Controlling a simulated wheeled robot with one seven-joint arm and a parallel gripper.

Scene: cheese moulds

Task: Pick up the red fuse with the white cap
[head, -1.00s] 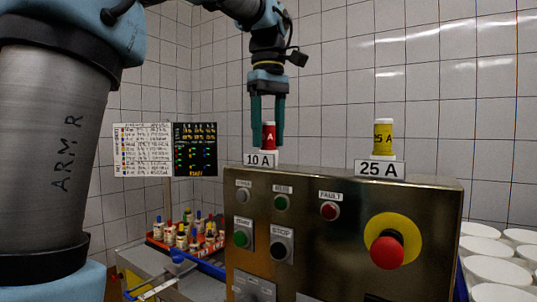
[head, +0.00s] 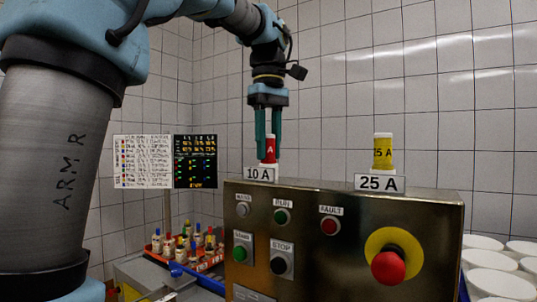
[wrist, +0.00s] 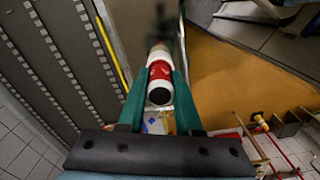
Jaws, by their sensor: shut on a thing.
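The red fuse (head: 270,150) stands upright behind the 10 A label (head: 259,174) on top of the steel control box. It has white at its ends. My gripper (head: 268,157) points down from above with its green fingers shut on the fuse's sides. In the wrist view the fuse (wrist: 160,72) lies between the two fingers, its white end with a dark centre facing the camera. The foot of the fuse is partly hidden by the label, so I cannot tell whether it still touches its seat.
A yellow fuse (head: 383,152) stands behind the 25 A label (head: 380,183) to the right. The box front (head: 330,262) carries buttons and a red emergency stop (head: 388,266). A rack of several fuses (head: 185,245) is at lower left, white moulds (head: 495,262) at lower right.

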